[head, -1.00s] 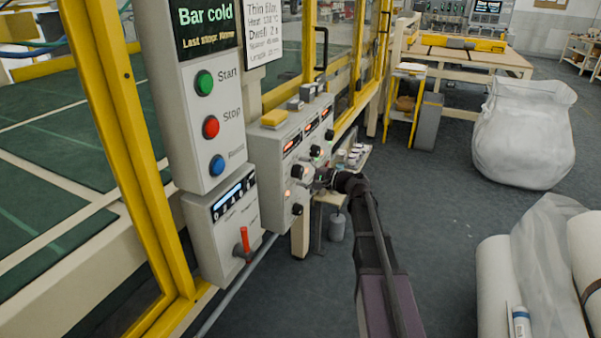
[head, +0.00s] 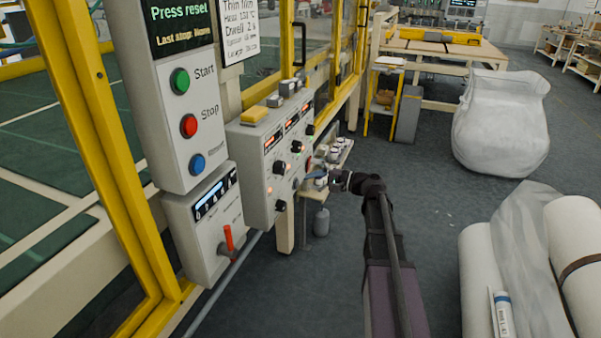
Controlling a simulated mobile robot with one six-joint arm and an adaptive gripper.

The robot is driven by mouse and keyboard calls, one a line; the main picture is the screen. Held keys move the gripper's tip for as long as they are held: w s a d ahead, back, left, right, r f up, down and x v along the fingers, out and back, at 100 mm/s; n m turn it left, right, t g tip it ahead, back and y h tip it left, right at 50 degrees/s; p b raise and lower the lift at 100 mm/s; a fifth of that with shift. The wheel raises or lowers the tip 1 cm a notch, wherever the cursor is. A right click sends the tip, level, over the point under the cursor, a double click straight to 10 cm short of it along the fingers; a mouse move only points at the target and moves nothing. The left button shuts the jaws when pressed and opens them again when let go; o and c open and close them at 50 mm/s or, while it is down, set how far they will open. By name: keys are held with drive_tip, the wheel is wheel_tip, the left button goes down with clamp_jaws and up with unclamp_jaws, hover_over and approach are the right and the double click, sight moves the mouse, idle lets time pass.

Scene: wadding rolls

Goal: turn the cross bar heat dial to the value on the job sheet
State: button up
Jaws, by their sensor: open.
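The grey control box (head: 255,172) at the centre carries several black dials, among them an upper one (head: 297,146), one left of it (head: 280,167) and a low one (head: 281,206). Their labels are too small to read, so I cannot tell which is the cross bar heat dial. Red-lit displays (head: 292,124) run along its top. The job sheet (head: 241,30) hangs above; it reads thin film, with a heat line near 132 that is not sharp. My gripper (head: 316,181) is open, just right of the box, apart from the dials; its fingertips are small and partly unclear.
The panel left of the box has a screen (head: 180,22) reading "Press reset" and green, red and blue buttons (head: 197,164). A red-handled switch (head: 228,239) sits below. A small shelf with jars (head: 335,152) is behind my gripper.

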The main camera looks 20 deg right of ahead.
drive_tip(key=shift+v, duration=0.85)
drive_tip(key=shift+a, duration=0.1)
drive_tip(key=s+a+f+n+g+h, duration=0.8)
drive_tip(key=s+a+f, duration=0.4)
drive_tip(key=s+f, duration=0.35)
drive_tip(key=s+d+f+n+g+h, duration=0.2)
drive_tip(key=s+f+g+h, duration=0.1)
drive_tip(key=s+h, duration=0.35)
wheel_tip(320, 180, up, 22)
drive_tip(key=p, duration=2.1)
drive_tip(key=shift+f+p, duration=0.25)
drive_tip(key=shift+p, duration=0.1)
